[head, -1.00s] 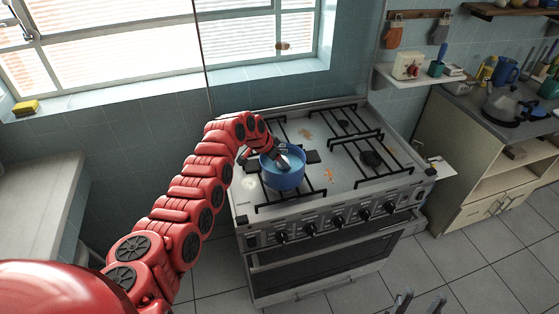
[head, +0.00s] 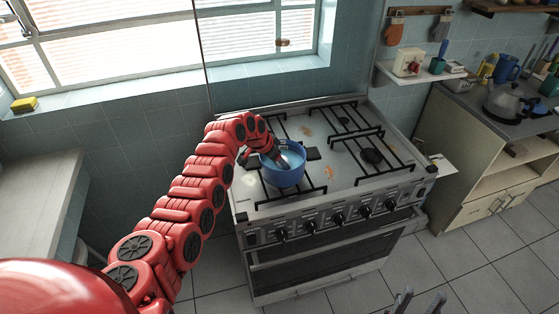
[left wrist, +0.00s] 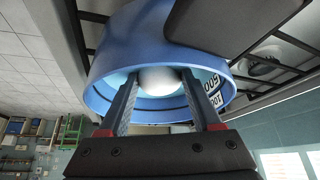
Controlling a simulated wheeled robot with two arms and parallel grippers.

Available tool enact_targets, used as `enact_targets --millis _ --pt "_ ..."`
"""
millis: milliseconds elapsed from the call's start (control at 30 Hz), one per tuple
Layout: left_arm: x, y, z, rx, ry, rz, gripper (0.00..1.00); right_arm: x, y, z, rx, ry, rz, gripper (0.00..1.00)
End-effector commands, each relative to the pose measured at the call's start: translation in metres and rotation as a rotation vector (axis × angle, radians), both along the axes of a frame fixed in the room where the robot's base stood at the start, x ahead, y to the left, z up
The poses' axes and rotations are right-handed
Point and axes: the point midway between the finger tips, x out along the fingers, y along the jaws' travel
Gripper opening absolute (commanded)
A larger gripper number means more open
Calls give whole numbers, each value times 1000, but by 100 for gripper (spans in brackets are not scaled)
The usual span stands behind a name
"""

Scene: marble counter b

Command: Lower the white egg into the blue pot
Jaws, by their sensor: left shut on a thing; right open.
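The blue pot (head: 284,178) stands on the left front burner of the stove in the head view. Its blue wall and rim (left wrist: 125,45) fill the upper middle of the left wrist view. My left gripper (head: 280,160) reaches down into the pot's mouth from above. In the left wrist view its two fingers (left wrist: 162,88) extend past the rim, shut on the white egg (left wrist: 160,78). The egg is within the pot's opening; the head view hides it, and I cannot tell whether it touches the bottom. My right gripper (head: 415,303) is open and empty at the bottom edge.
The stove top (head: 325,150) has black grates (head: 372,170) around the pot, and knobs line its front. A dark pot handle (left wrist: 230,25) crosses the left wrist view's top. A kettle (head: 503,103) stands on the right counter. The left counter (head: 40,195) is clear.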

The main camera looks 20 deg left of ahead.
Motion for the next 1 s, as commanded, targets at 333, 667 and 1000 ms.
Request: enact_targets --millis 333,667,1000 --pt "0 0 -6 0 0 0 44 0 0 -5 0 0 0 50" --pt "0 0 -11 0 0 0 44 0 0 -8 0 0 0 50" --pt "0 0 -16 0 0 0 44 0 0 -12 0 0 0 50"
